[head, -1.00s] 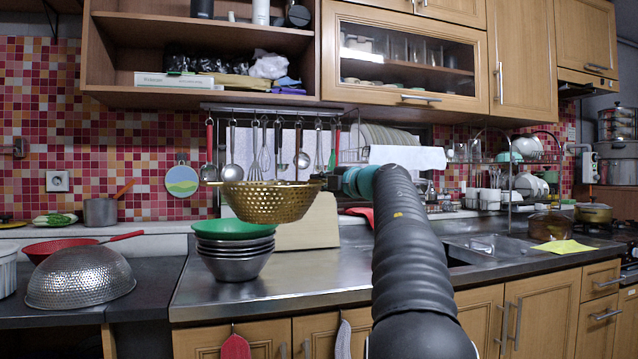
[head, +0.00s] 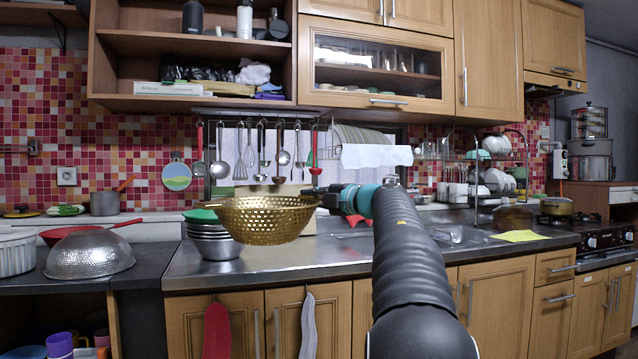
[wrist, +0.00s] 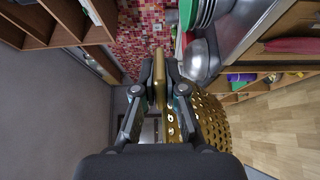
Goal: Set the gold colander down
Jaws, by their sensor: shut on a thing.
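The gold colander (head: 262,222) is a perforated bowl, held upright in the air in front of the steel counter in the head view. My gripper (head: 328,197) is shut on its right-hand handle. In the wrist view the gripper (wrist: 161,85) has its fingers closed on the flat gold handle, and the perforated colander (wrist: 205,120) hangs on the right side. The colander partly hides the stack of steel bowls (head: 213,246) with a green bowl (head: 197,215) on top.
The steel counter (head: 300,266) has bare room right of the stacked bowls. An upturned steel colander (head: 90,256) and a red pan (head: 66,234) are on the dark counter at left. Utensils (head: 262,150) hang from the rail behind. A yellow cloth (head: 520,236) lies by the sink.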

